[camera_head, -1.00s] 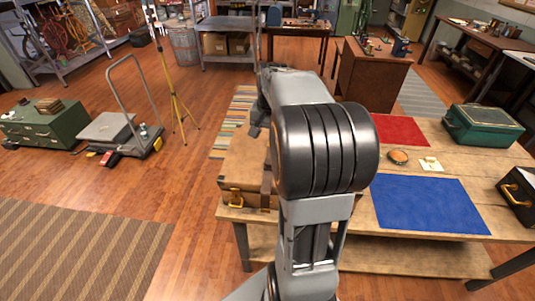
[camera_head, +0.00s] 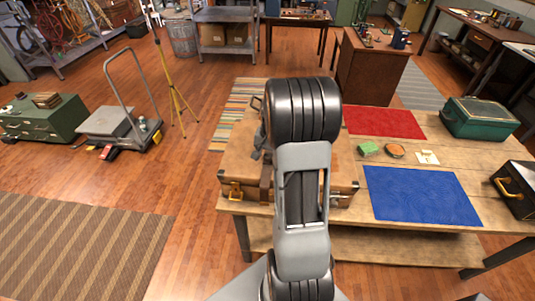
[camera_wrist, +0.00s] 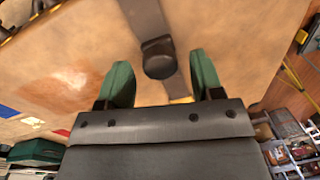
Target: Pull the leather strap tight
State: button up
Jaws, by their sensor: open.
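A tan leather suitcase (camera_head: 237,165) lies on the wooden table, largely covered by my arm in the head view. A brown leather strap (camera_head: 266,182) runs down its front, near a brass clasp (camera_head: 235,190). The fingertips are hidden in the head view.
On the table to the right are a blue mat (camera_head: 422,196), a red mat (camera_head: 384,123), a green sponge-like block (camera_head: 369,149), a round brown item (camera_head: 396,151), a green box (camera_head: 478,118) and a black case (camera_head: 517,190).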

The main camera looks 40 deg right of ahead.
jog(key=shift+f, duration=0.35)
